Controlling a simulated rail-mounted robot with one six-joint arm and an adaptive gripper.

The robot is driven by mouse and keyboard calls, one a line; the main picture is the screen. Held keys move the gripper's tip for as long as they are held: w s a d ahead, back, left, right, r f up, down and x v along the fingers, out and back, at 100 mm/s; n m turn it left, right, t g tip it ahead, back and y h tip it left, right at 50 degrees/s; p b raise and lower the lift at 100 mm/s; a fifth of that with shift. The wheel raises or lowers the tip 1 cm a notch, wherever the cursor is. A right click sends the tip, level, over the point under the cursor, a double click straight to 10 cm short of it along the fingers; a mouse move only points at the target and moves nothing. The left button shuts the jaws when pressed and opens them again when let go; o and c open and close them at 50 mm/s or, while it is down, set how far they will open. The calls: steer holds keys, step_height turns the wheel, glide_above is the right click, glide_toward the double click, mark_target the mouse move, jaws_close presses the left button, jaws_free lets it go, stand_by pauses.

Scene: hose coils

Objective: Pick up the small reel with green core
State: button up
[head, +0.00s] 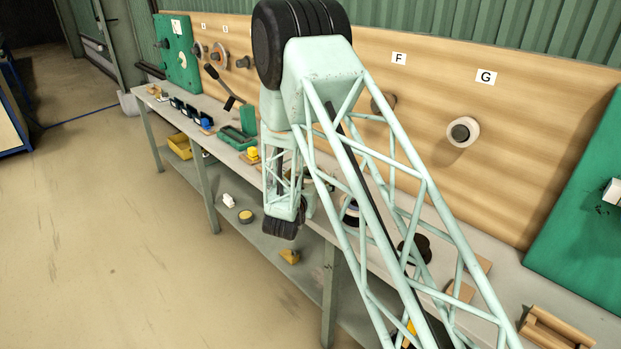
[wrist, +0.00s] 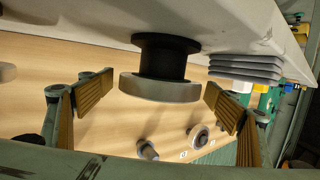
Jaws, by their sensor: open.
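In the wrist view a small reel (wrist: 160,88) with a pale grey flange and a black drum stands between my finger pads. No green core shows on it from this side. My gripper (wrist: 160,90) is open, with one ribbed tan pad to the left of the reel and one to the right. Gaps show between both pads and the flange, so it is not gripped. In the head view my arm's lattice hides much of the bench around the gripper, and I cannot make out the fingers there. I see no clearly green-cored reel in either view.
A grey ribbed stack (wrist: 245,68) sits close to the right of the reel in the wrist view. In the head view the bench carries a green tray (head: 238,138), and a wooden holder (head: 555,330) lies at the lower right. A pale ring (head: 463,132) shows on the wall under label G.

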steer(key=shift+w, duration=0.35)
stand_by(0.3)
steer(key=c, duration=1.2)
steer(key=shift+c, duration=0.2)
steer(key=shift+r+p, duration=0.65)
steer(key=shift+r, duration=1)
steer(key=shift+s+d+r, duration=0.15)
steer(key=shift+s, duration=0.05)
steer(key=s+d+p, duration=0.1)
steer(key=s+d, duration=0.3)
steer(key=s, duration=0.2)
steer(key=s+d+r+p, duration=0.1)
steer(key=s+d, duration=0.3)
steer(key=s, duration=0.3)
steer(key=shift+r, duration=0.2)
steer(key=shift+s+d, duration=0.1)
steer(key=shift+s, duration=0.05)
